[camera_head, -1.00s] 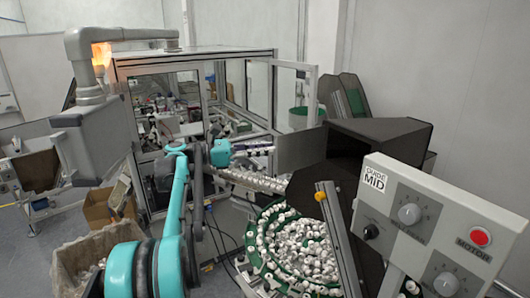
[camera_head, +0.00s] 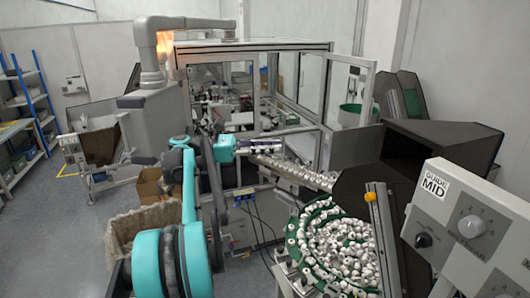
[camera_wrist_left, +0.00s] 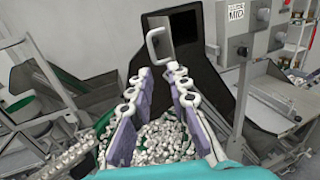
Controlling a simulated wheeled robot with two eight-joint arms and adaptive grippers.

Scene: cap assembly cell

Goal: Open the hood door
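A black hood (camera_head: 440,140) stands right of centre in the head view, with a flat grey panel (camera_head: 355,147) at its left side. In the left wrist view the dark hood (camera_wrist_left: 205,50) is ahead, and a pale U-shaped handle (camera_wrist_left: 154,46) stands on a grey panel edge. My left gripper (camera_head: 278,146) is left of the panel in the head view. In the wrist view the left gripper (camera_wrist_left: 160,74) has its two fingers apart with nothing between the tips. The handle appears just beyond the tips; contact cannot be told. My right gripper is not in view.
A green bowl feeder (camera_head: 335,250) full of small white caps lies below the hood. A control box (camera_head: 470,225) with knobs stands at the right. A framed glass enclosure (camera_head: 255,45) is behind my left arm. A lined bin (camera_head: 120,228) stands at the lower left.

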